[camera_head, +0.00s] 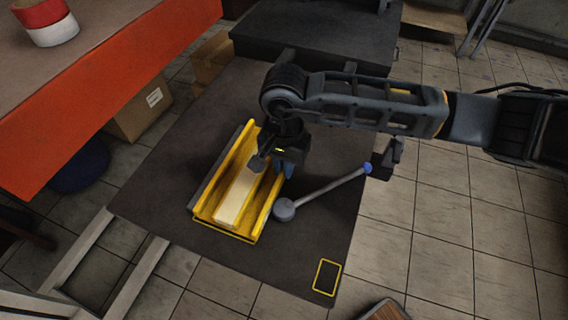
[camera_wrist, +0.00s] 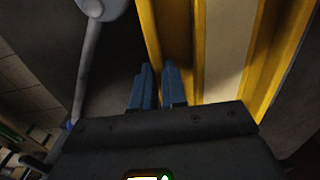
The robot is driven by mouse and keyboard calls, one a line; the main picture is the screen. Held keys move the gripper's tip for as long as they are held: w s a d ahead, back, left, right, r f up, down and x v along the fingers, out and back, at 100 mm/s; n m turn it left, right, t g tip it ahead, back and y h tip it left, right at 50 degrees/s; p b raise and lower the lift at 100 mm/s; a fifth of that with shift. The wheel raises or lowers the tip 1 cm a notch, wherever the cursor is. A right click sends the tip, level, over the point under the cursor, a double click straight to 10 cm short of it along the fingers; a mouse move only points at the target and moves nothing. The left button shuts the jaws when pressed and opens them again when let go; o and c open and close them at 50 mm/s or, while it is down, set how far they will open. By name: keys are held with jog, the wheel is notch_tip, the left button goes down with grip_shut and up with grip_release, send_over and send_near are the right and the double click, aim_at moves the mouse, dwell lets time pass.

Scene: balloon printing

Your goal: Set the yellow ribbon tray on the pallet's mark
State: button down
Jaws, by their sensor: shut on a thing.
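The yellow ribbon tray (camera_head: 247,230) is a long open trough with a pale cream strip (camera_head: 237,197) along its floor. It sits on a dark flat surface (camera_head: 190,237), which I take to be the pallet. A small yellow-outlined rectangle (camera_head: 327,277), which looks like the mark, lies near that surface's front right corner, apart from the tray. My gripper (camera_head: 281,168) is at the tray's right side. In the wrist view my two blue fingertips (camera_wrist: 156,72) straddle the tray's yellow side wall (camera_wrist: 148,30) and are shut on it.
A grey lever (camera_head: 328,192) with a round base and blue tip lies just right of the tray. An orange-edged table (camera_head: 110,100) with a red and white roll (camera_head: 46,22) stands at left, a cardboard box (camera_head: 138,112) below it. Tiled floor lies right.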

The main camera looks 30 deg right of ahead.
jog(key=c, duration=1.2)
grip_release()
jog(key=shift+f, duration=0.1)
jog(key=shift+o, duration=0.2)
